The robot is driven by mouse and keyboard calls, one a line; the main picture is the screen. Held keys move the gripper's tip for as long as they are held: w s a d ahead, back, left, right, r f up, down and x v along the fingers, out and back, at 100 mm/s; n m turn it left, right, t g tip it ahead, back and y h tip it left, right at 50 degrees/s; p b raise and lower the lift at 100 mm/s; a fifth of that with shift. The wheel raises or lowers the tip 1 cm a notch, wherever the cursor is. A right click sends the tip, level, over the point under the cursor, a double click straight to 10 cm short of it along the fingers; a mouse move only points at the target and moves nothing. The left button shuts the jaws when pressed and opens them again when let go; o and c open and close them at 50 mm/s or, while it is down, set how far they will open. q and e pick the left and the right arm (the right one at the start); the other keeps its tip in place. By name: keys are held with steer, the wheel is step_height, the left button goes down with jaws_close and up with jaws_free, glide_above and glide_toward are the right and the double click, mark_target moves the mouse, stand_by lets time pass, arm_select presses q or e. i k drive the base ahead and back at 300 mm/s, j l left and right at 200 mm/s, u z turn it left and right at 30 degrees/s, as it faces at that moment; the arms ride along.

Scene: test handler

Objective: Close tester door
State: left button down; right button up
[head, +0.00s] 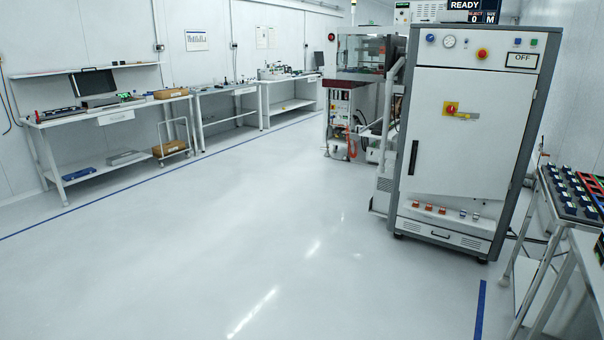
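A tall grey-framed tester cabinet (395,190) stands right of centre. Its front carries a large white door (465,145) with a dark vertical handle (413,158) on the left and a red-and-yellow rotary switch (451,108). The door looks roughly flush with the frame, but I cannot tell whether it is fully shut. Above it are a gauge (449,41), buttons and a panel reading "OFF" (522,60). Neither of my grippers is in view.
Another machine with a clear hood (361,52) stands behind the cabinet. A rack with dark trays (572,192) stands close at the right. Benches (112,112) line the left wall behind a blue floor line. The floor (230,220) in the middle is clear.

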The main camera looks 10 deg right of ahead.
mark_target(444, 154)
steer(key=i+l+z, duration=0.1)
steer(key=i+z, duration=0.25)
steer(key=i+j+z, duration=0.1)
steer(key=i+z, duration=0.25)
steer(key=i, duration=0.2)
steer(key=i+j+z, duration=0.15)
steer(key=i+z, duration=0.2)
steer(key=i, duration=0.1)
